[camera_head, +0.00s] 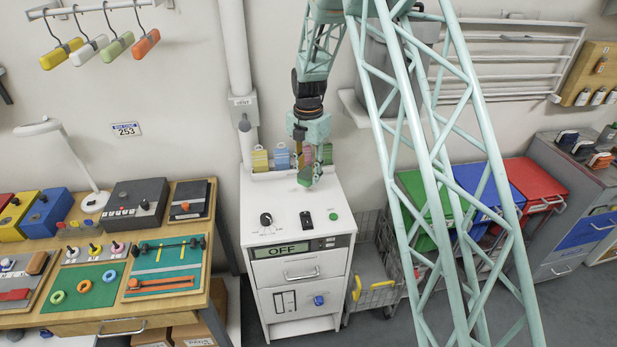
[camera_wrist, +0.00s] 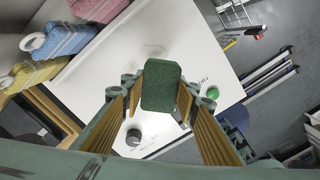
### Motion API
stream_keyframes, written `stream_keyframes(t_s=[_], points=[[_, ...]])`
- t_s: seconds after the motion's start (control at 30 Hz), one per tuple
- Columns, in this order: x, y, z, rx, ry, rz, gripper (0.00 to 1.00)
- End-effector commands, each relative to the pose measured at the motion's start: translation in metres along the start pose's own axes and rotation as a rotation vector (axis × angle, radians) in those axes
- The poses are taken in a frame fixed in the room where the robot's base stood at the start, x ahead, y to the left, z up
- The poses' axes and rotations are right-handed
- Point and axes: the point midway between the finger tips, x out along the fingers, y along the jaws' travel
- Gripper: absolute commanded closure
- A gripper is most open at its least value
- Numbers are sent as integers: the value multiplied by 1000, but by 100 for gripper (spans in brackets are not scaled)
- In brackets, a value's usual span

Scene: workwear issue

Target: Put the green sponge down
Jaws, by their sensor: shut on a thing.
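My gripper (camera_head: 306,160) is above the white cabinet (camera_head: 275,190), pointing down. In the wrist view its two fingers are closed on opposite sides of the green sponge (camera_wrist: 161,86). The sponge also shows as a small green block (camera_head: 305,177) at the fingertips in the head view. It looks held over the back part of the cabinet's white top; I cannot tell how large the gap beneath it is.
The cabinet top carries a black knob (camera_head: 266,219), a black switch (camera_head: 306,220) and a green button (camera_head: 333,216).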

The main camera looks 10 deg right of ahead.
Motion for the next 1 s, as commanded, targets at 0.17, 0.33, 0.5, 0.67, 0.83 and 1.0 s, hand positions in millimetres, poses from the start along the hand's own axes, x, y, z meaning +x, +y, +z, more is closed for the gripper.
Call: stream_keyframes(t_s=[0.17,0.33,0.5,0.67,0.83,1.0], points=[[0,0,0,0,1,-1,85],[0,0,0,0,0,-1,85],[0,0,0,0,0,0,85],[0,-1,0,8,0,0,85],[0,-4,0,56,0,0,85],[1,-10,0,163,0,0,85]])
